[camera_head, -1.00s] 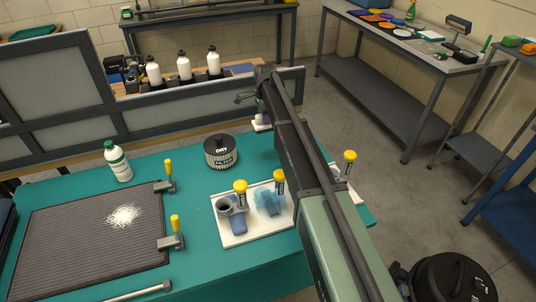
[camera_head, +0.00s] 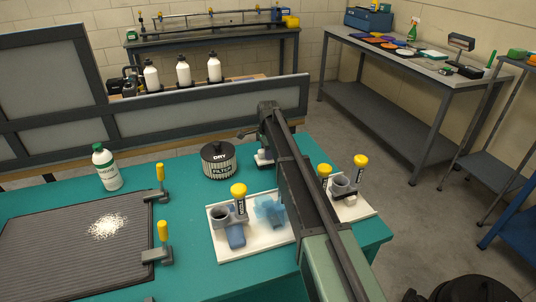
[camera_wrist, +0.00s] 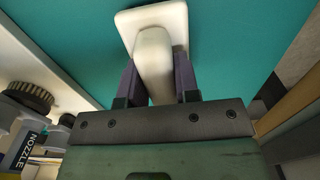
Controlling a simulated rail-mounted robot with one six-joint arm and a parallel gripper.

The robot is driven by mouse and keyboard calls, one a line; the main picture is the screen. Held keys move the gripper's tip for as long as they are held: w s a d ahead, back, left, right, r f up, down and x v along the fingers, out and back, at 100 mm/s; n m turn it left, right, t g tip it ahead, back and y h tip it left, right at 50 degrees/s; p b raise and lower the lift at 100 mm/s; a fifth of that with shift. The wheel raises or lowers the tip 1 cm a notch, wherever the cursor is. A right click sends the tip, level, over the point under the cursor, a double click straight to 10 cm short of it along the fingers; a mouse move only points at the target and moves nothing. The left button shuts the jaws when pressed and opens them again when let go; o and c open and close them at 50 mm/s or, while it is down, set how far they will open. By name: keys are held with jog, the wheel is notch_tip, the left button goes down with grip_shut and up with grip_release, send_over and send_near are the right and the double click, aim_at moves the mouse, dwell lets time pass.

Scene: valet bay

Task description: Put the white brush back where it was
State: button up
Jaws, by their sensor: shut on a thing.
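The white brush (camera_wrist: 155,60) is between the two dark fingers of my gripper (camera_wrist: 158,78) in the wrist view. Its curved handle runs between them to a pale, square-cornered head over the teal tabletop. In the head view the white brush (camera_head: 264,158) shows small beneath the end of my arm, just right of the black-lidded filter can (camera_head: 219,162). My gripper (camera_head: 262,146) is shut on it there, partly hidden by my arm. I cannot tell whether the brush touches the teal table (camera_head: 180,185).
A white tray (camera_head: 222,254) with a yellow-capped nozzle holder and blue pieces lies in front. Another white tray (camera_head: 362,207) is right of my arm. A bottle (camera_head: 106,168) and ribbed mat (camera_head: 60,245) are left. A low grey partition (camera_head: 200,107) stands behind.

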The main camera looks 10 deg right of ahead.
jog(key=shift+f, duration=0.2)
jog(key=o, duration=0.9)
jog(key=shift+r, duration=0.1)
notch_tip(320, 180, up, 12)
jog(key=p, duration=1.2)
jog(key=shift+r, duration=0.25)
jog(key=shift+f, duration=0.1)
